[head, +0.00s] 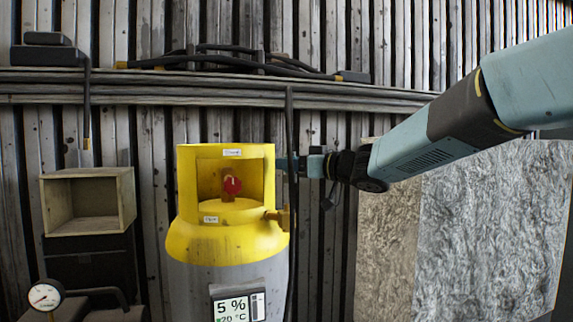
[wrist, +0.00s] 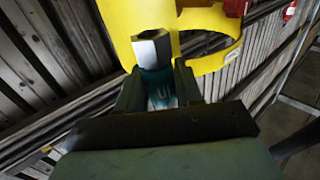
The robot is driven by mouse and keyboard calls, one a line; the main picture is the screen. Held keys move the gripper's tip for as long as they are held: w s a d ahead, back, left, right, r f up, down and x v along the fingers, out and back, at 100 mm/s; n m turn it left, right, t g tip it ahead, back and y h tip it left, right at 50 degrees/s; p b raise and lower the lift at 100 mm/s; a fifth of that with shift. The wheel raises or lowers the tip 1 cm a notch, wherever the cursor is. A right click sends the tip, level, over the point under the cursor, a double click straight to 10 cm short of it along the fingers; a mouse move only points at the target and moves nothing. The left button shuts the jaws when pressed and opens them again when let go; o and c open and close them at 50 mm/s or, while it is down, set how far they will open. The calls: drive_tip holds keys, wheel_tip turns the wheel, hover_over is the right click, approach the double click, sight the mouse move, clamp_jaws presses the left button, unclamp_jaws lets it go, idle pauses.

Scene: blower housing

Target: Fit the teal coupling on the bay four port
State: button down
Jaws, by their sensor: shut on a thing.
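The teal coupling (wrist: 158,84) is between the two fingers of my gripper (wrist: 157,74) in the wrist view. Its bare metal hex end (wrist: 152,48) points away from me, toward the yellow collar. In the head view my gripper (head: 301,165) is just right of the yellow collar (head: 184,170) of a grey cylinder, and a bit of teal (head: 282,163) shows at its tip. I cannot tell whether the coupling touches the collar. A brass side outlet (head: 277,215) sits lower on the cylinder's right. No label reads as bay four, so I cannot tell which port that is.
A red valve knob (head: 232,185) sits inside the collar. A dark vertical hose (head: 290,120) hangs close to my gripper. A wooden box (head: 88,202) and a pressure gauge (head: 45,295) are at left. A rough grey panel (head: 490,230) stands at right below my arm.

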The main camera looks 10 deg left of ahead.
sight(290, 180)
drive_tip(key=shift+f, duration=0.25)
drive_tip(key=shift+s+a+f, duration=0.25)
drive_tip(key=shift+a+f, duration=0.2)
drive_tip(key=shift+f, duration=0.2)
drive_tip(key=shift+s+a+f, duration=0.1)
drive_tip(key=shift+f, duration=0.95)
drive_tip(key=shift+s+d, duration=0.2)
drive_tip(key=shift+f, duration=1.45)
drive_tip(key=c, duration=0.7)
unclamp_jaws()
drive_tip(key=shift+o, duration=0.2)
